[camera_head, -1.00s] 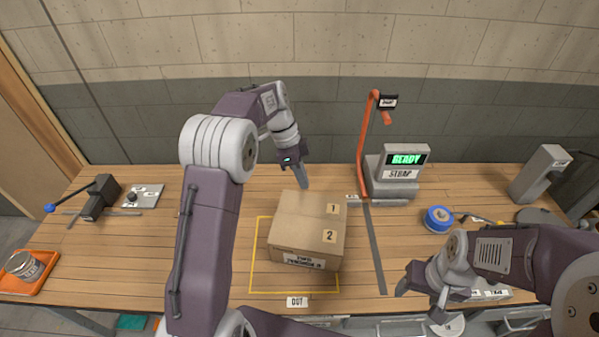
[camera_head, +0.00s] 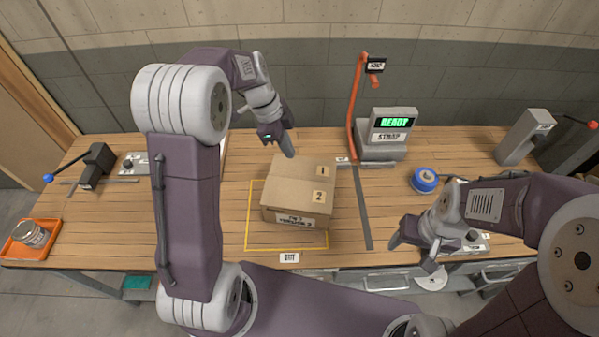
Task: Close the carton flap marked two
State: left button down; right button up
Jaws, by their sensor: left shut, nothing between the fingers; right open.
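A brown cardboard carton (camera_head: 290,192) sits on the table, partly inside a yellow outlined area. Its top looks flat, with the label 1 (camera_head: 323,171) on the back part and the label 2 (camera_head: 319,197) on the front part. I cannot tell whether the flap marked two lies fully down. My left gripper (camera_head: 287,150) is shut and empty, pointing down at the carton's back left edge; I cannot tell whether it touches. My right gripper (camera_head: 413,254) is open and empty, to the right of the carton near the table's front edge.
A grey strap machine (camera_head: 386,135) showing READY stands behind right of the carton, with an orange arm (camera_head: 357,95). A blue tape roll (camera_head: 424,180) lies to the right. An orange tray (camera_head: 28,243) with a can is at the far left. Table left of the carton is mostly clear.

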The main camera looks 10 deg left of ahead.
pick_arm(q)
jog(key=p, duration=0.2)
send_over(302, 181)
jog(key=s+a, duration=0.1)
notch_tip(302, 181, down, 8)
jog(key=shift+f, duration=0.15)
jog(key=f, duration=0.3)
jog(key=f+p, duration=0.1)
jog(key=shift+w+a+f, duration=0.1)
jog(key=shift+w+f, duration=0.25)
jog(key=shift+w, duration=0.05)
jog(key=shift+f, duration=0.2)
